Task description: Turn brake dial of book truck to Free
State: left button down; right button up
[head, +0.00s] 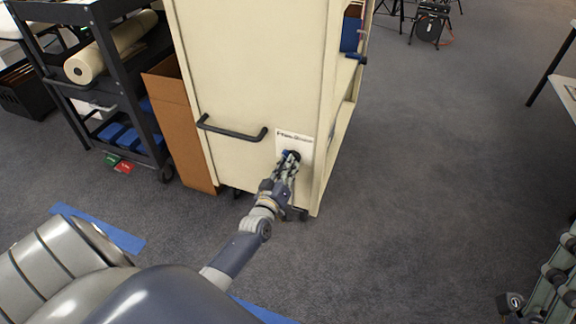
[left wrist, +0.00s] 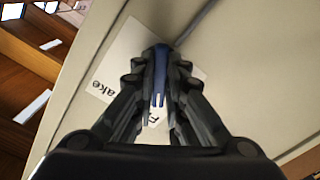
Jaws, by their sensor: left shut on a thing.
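The book truck (head: 232,75) is a cream cabinet-like cart with a black bar handle on its end panel. A white label plate (head: 307,146) sits low on that panel near its right edge; its lettering is too small to read fully in the head view. My left gripper (head: 289,160) is at this plate. In the left wrist view its fingers (left wrist: 160,100) are shut on the blue brake dial (left wrist: 160,72), one on each side. Part of the word "Brake" shows on the plate (left wrist: 118,62). The fingers hide much of the dial and the other lettering.
The black bar handle (head: 232,132) juts out left of and above the plate. A brown box (head: 180,125) stands against the truck's left side, beside a dark cart (head: 110,60) with a paper roll. Grey floor (head: 420,180) is clear to the right.

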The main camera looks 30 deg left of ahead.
pick_arm(q)
jog(key=shift+n, duration=0.3)
jog(key=c, duration=1.6)
grip_release()
jog(key=shift+c, duration=0.2)
jog(key=v, duration=1.2)
jog(key=shift+r, duration=0.1)
